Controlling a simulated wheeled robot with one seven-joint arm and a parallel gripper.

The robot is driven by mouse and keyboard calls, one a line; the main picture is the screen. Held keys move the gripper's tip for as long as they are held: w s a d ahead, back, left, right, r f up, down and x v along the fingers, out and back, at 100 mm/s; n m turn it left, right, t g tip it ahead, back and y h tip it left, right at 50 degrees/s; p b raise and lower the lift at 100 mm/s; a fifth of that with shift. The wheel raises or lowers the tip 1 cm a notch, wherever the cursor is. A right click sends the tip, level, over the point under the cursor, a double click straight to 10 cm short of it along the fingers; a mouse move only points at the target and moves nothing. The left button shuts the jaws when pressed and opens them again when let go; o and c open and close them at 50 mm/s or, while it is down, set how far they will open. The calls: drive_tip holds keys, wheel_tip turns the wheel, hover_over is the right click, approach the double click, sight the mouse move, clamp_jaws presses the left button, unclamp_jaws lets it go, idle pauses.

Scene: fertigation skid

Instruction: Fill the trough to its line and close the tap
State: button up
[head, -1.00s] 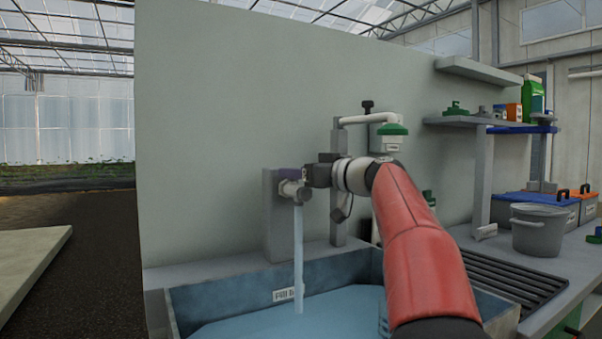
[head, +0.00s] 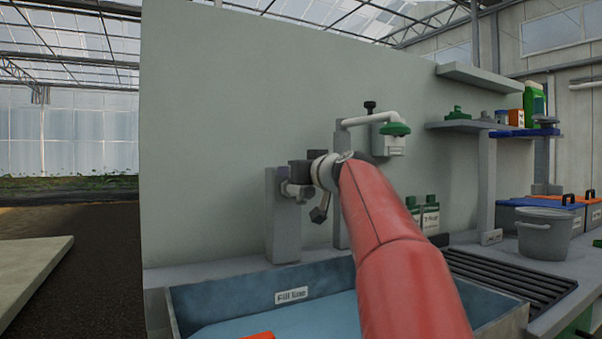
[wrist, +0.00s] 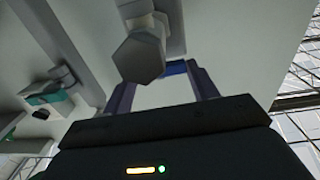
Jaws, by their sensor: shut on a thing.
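The tap (head: 292,190) is on a grey post above the trough, and no stream falls from its spout. My gripper (wrist: 165,78) is at the tap, with its fingers on either side of the blue tap handle (wrist: 175,68), shut on it. In the head view the handle is mostly hidden by my gripper. The tap's hexagonal end (wrist: 138,60) shows close up in the wrist view. The trough (head: 240,290) holds bluish water (head: 325,318). The "Fill line" label (head: 291,295) is on its back wall, with the visible water surface just below it. My arm hides the trough's right part.
A second white pipe with a green-topped fitting (head: 393,130) is right of the tap. A slatted drainer (head: 500,280) and a grey pot (head: 545,233) are on the right. An orange thing (head: 258,336) shows at the bottom edge.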

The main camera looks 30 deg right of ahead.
drive_tip(key=o, duration=1)
drive_tip(key=shift+c, duration=0.2)
drive_tip(key=s+b, duration=0.3)
drive_tip(key=s, duration=0.4)
drive_tip(key=shift+s, duration=0.4)
